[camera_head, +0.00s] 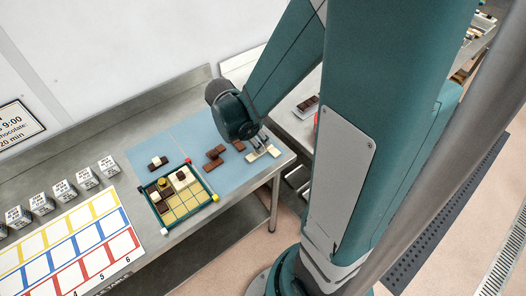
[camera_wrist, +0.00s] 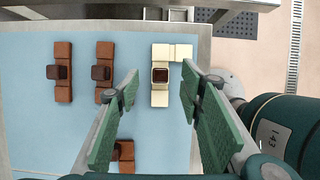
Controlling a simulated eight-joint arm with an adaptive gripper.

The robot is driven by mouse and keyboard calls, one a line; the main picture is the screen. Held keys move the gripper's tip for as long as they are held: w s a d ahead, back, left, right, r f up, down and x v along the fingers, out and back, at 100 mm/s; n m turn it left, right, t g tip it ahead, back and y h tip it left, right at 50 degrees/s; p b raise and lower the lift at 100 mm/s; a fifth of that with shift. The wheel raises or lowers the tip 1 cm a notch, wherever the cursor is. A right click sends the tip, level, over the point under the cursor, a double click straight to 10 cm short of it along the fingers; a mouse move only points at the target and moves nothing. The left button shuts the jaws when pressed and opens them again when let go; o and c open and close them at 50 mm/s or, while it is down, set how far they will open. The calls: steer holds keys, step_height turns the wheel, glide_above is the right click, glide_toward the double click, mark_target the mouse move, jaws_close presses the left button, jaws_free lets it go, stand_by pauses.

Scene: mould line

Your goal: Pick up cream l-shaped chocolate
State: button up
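The cream L-shaped chocolate (camera_wrist: 160,93) lies on the blue mat (camera_wrist: 25,130) near the mat's edge, with its short arm pointing right at the top in the wrist view. A dark brown square piece sits on its middle. In the head view the cream chocolate (camera_head: 274,151) shows at the right end of the mat, partly hidden by my gripper (camera_head: 262,146). In the wrist view my gripper (camera_wrist: 160,85) is open, its two green-padded fingers spread on either side of the cream chocolate. Nothing is between the pads that they touch.
Brown chocolates (camera_wrist: 63,72) and (camera_wrist: 105,72) lie to the left, and another brown piece (camera_wrist: 123,155) lies lower, beside the left finger. A green-framed tray (camera_head: 208,187) with cream and brown pieces stands left on the table. Several small labelled boxes (camera_head: 87,178) stand further left.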

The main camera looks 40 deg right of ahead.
mark_target(263, 154)
steer(key=shift+f, duration=0.15)
steer(key=shift+b+x, duration=0.35)
steer(key=shift+x, duration=2.15)
steer(key=c, duration=1.1)
